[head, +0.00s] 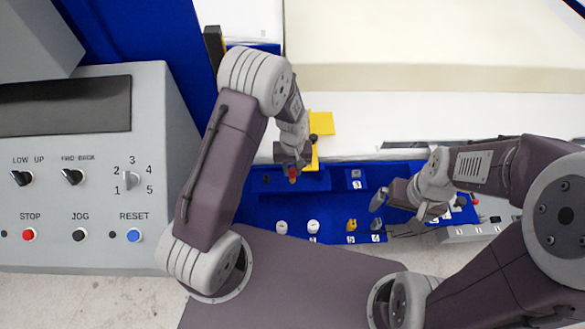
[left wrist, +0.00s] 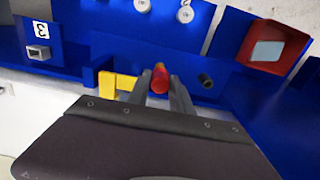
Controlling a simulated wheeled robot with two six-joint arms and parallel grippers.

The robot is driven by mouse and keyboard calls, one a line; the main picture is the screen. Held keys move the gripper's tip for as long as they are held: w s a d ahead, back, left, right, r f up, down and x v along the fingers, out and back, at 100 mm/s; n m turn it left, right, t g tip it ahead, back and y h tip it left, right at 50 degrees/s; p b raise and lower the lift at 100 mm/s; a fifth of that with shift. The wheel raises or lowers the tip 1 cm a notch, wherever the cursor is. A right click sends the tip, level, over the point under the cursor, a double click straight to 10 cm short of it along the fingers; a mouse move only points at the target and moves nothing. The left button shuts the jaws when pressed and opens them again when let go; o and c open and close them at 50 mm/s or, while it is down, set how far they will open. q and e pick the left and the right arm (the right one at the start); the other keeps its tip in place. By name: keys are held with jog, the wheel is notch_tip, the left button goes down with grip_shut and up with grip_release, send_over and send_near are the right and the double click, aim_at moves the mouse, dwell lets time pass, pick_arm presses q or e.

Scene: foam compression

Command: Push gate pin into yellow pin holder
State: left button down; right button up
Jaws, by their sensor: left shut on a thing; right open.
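A red-ended gate pin (head: 293,174) is between the fingers of my left gripper (head: 292,166). In the left wrist view, the red end (left wrist: 160,78) sits between the two fingers of my left gripper (left wrist: 160,88), which is shut on it. The yellow pin holder (head: 314,160) is just to the right of the gripper in the head view. In the left wrist view, the yellow holder (left wrist: 107,84) is left of the fingers. Whether the pin's hidden end is inside the holder cannot be told. My right gripper (head: 398,208) is open and empty at the right.
A blue panel (head: 262,214) lies below the gripper, with white round knobs (head: 313,226) and small fittings (head: 352,224). A yellow plate (head: 321,122) is behind. A grey control box (head: 150,90) stands at the left. A red square part (left wrist: 267,49) shows in the wrist view.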

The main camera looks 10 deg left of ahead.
aim_at(293, 170)
pick_arm(q)
jog(key=shift+f+b, duration=0.4)
jog(key=shift+f, duration=0.25)
jog(key=c, duration=1.1)
grip_release()
jog(key=shift+r, duration=0.15)
jog(key=shift+r+p, duration=2.75)
jog(key=shift+r, duration=0.2)
